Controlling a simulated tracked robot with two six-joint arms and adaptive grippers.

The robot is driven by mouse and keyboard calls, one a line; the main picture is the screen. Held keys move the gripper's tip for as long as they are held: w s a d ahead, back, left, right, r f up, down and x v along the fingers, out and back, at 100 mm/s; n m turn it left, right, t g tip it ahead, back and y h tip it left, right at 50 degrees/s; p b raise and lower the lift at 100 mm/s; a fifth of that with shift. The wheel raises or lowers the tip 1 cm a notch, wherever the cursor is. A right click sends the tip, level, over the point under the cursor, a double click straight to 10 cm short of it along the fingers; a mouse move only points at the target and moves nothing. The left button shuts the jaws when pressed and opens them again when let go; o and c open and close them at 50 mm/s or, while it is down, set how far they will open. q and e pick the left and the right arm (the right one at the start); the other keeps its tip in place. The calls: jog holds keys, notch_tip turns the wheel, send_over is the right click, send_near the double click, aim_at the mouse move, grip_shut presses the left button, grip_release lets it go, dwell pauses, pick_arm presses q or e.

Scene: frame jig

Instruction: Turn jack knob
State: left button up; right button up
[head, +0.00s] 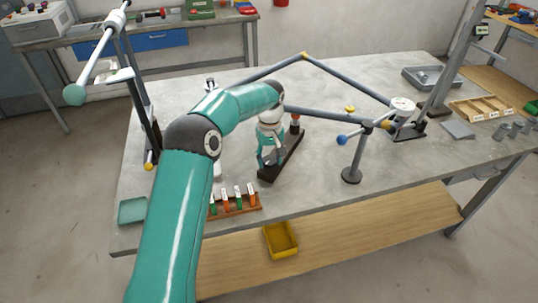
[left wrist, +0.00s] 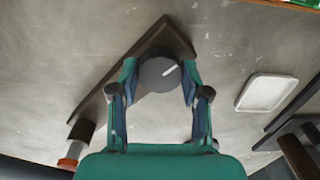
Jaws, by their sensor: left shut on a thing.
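The jack knob (left wrist: 158,74) is round and dark grey with a white pointer line, seen from above in the left wrist view. It sits at the corner of a dark angled base (left wrist: 110,92). My left gripper (left wrist: 159,79) has one finger on each side of the knob and is shut on it. In the head view my left gripper (head: 269,157) points down over the near end of the dark base (head: 287,160) and hides the knob. A post with a red-orange collar (left wrist: 70,160) stands at the base's other end. My right gripper is in neither view.
A grey bar frame (head: 268,72) spans the table behind my arm. A rack of coloured-handled tools (head: 235,204) lies near the front edge. A pale tray (left wrist: 268,92) lies beside the base.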

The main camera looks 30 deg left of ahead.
pick_arm(q)
jog(key=m, duration=0.1)
jog(key=m+p, duration=0.1)
jog(key=m, duration=0.1)
jog(key=shift+w+r+m, duration=0.1)
jog(key=shift+r+m, duration=0.1)
jog(key=shift+m, duration=0.1)
jog(key=m, duration=0.4)
jog(key=shift+m+p, duration=0.3)
jog(key=shift+p, duration=0.1)
jog(key=m, duration=0.4)
jog(key=shift+p, duration=0.35)
jog(key=shift+m, duration=1.9)
jog(key=o, duration=1)
jog(key=shift+c, duration=0.2)
jog(key=shift+o, duration=0.9)
jog(key=shift+f, duration=0.15)
